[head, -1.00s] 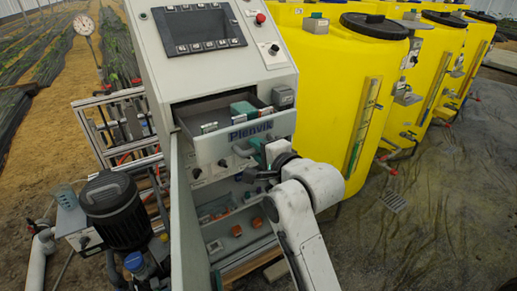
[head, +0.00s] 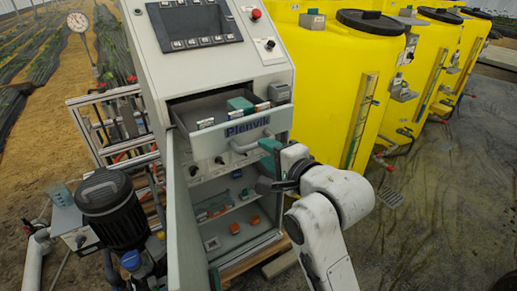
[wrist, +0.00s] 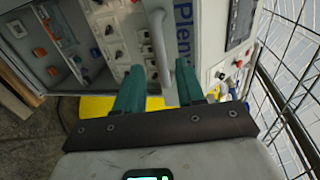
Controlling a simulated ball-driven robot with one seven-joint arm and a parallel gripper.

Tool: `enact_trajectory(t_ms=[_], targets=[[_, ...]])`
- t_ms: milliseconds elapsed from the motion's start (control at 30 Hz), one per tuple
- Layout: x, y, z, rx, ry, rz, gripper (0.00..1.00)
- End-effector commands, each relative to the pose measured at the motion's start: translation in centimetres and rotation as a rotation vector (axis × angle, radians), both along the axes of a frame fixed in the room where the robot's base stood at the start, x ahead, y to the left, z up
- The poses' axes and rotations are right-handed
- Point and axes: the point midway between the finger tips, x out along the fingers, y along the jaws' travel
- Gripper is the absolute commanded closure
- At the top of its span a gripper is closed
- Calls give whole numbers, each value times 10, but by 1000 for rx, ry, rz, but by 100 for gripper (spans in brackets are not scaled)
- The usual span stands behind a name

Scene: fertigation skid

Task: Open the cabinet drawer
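The cabinet drawer (head: 208,142), pale grey with "Plenvik" on its front, stands pulled out of the cabinet (head: 213,75) in the head view, with small boxes inside. Its grey bar handle (head: 250,143) is on the right of the front; it also shows in the wrist view (wrist: 156,35). My gripper (head: 266,154) is just right of and below the handle. In the wrist view, its two green fingers (wrist: 159,68) are apart, with the handle's lower end seen between them. They do not appear closed on it; exact depth is unclear.
Below the drawer is an open compartment with shelves (head: 231,208) and an open door (head: 183,225) on its left. Yellow tanks (head: 325,95) stand to the right. A black motor pump (head: 112,207) is at lower left. Floor (head: 440,220) at right is clear.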

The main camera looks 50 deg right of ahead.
Motion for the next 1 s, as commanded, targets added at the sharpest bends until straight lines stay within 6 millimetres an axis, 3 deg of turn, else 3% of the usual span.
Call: enact_trajectory(t_ms=[100, 333, 1000], targets=[[-22, 6, 8, 0, 5, 0, 61], [-37, 10, 10, 1, 4, -2, 61], [-43, 12, 9, 0, 1, 0, 61]])
